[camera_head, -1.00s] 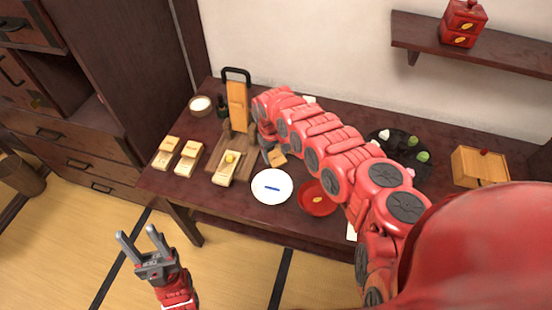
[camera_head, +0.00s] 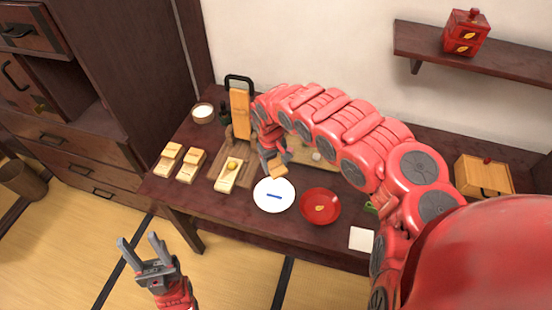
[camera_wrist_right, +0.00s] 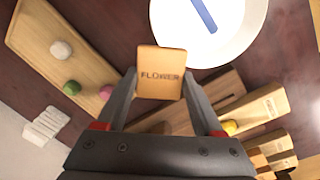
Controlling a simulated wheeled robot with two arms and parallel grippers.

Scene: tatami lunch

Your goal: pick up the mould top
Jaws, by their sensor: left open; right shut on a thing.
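The mould top, a small light wooden block marked FLOWER (camera_wrist_right: 161,73), is between the two fingers of my right gripper (camera_wrist_right: 158,98) in the right wrist view. The gripper is shut on it. In the head view the block (camera_head: 279,170) shows below my right gripper (camera_head: 272,157), just behind the white plate (camera_head: 274,207). Whether it touches the table is hard to tell. A wooden mould base (camera_head: 228,178) with a yellow ball on it lies to the left. My left gripper (camera_head: 139,242) is open and empty, in front of the table.
Two more wooden moulds (camera_head: 169,159) (camera_head: 190,166) lie at the table's left. The white plate holds a blue stick. A red dish (camera_head: 320,206) and a white square (camera_head: 361,240) are to its right. A wooden board (camera_wrist_right: 52,50) holds small balls. My right arm hides much of the table.

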